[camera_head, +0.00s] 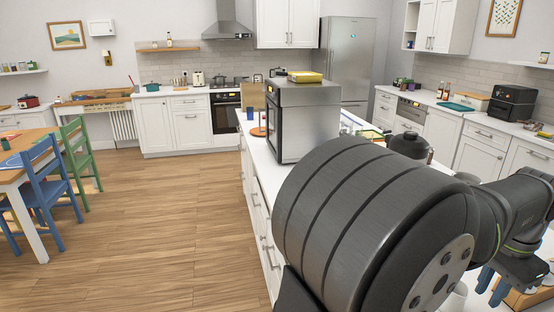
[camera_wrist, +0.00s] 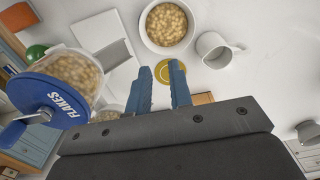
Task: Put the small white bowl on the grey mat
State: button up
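In the wrist view a white bowl (camera_wrist: 149,43) filled with round cereal stands on the white counter, beyond my fingertips. My gripper (camera_wrist: 161,70) has its two blue fingers apart with nothing held between them. It also shows at the lower right of the head view (camera_head: 493,283), partly cut off by the arm. A flat pale grey rectangular piece (camera_wrist: 113,56) lies left of the bowl; I cannot tell whether it is the grey mat. No other clear mat shows.
A white mug (camera_wrist: 213,48) stands right of the bowl. A yellow disc (camera_wrist: 162,73) lies behind the fingertips. A large jar with a blue FLAKES lid (camera_wrist: 50,95) is close on the left. In the head view a wooden box (camera_head: 527,298) is beside the gripper.

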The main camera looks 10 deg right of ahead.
jog(key=o, duration=1.1)
jog(key=r, duration=0.2)
jog(key=w+r, duration=0.1)
jog(key=r, duration=0.4)
jog(key=shift+w+r, duration=0.2)
jog(key=shift+w, duration=0.2)
jog(key=o, duration=0.3)
jog(key=shift+w+r, duration=0.1)
jog(key=shift+r, duration=0.05)
jog(key=shift+o, duration=1.4)
notch_tip(320, 180, down, 10)
jog(key=shift+r, duration=0.2)
jog(key=shift+r, duration=0.1)
notch_tip(320, 180, up, 10)
